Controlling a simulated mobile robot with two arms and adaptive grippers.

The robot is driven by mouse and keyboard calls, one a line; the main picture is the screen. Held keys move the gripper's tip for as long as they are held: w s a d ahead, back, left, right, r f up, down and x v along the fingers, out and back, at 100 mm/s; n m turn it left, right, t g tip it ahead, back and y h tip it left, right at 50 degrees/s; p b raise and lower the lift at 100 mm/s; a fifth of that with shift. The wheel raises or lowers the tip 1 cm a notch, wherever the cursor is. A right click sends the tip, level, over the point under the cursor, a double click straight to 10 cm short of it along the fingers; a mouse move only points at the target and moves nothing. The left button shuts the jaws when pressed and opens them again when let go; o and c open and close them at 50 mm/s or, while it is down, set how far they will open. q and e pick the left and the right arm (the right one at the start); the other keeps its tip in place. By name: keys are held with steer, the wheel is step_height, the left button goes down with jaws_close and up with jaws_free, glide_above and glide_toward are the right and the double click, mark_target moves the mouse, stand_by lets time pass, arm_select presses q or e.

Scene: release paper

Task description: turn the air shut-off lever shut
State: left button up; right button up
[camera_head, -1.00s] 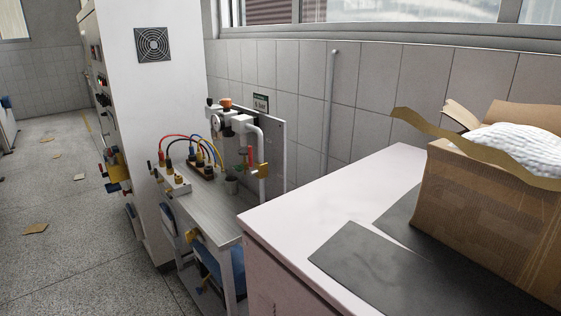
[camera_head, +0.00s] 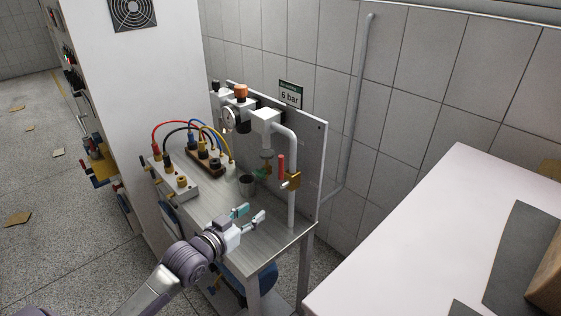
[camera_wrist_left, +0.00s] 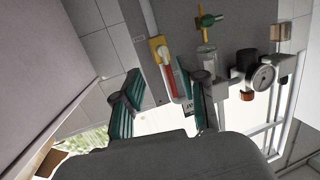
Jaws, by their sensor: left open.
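The red shut-off lever (camera_head: 281,167) stands upright beside its brass valve (camera_head: 291,181) on the white pipe (camera_head: 292,206) at the bench's right. In the left wrist view, the red lever (camera_wrist_left: 166,62) lies against its yellow valve body (camera_wrist_left: 156,46). My left gripper (camera_head: 251,214) is open and empty over the bench, left of and nearer than the lever, apart from it. In the wrist view, my left gripper's teal fingers (camera_wrist_left: 158,92) are spread, with the lever between and beyond them. My right gripper is in neither view.
A pressure gauge (camera_head: 229,117) and regulator sit on the back panel (camera_head: 311,150). A white-topped cabinet (camera_head: 420,240) stands at the right.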

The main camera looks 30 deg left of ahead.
arm_select(q)
steer(key=t+h, duration=0.1)
steer(key=t, duration=0.1)
glide_toward(281, 177)
step_height(281, 177, up, 4)
steer(key=s, duration=0.3)
steer(key=w+p, duration=0.1)
steer(key=w, duration=0.3)
steer(key=w+p, duration=0.1)
steer(key=w, duration=0.4)
steer(key=w+d, duration=0.1)
steer(key=w, duration=0.3)
steer(key=shift+w+p, duration=0.3)
steer(key=shift+p, duration=0.1)
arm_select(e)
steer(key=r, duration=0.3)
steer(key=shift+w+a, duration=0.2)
arm_select(q)
jaws_close()
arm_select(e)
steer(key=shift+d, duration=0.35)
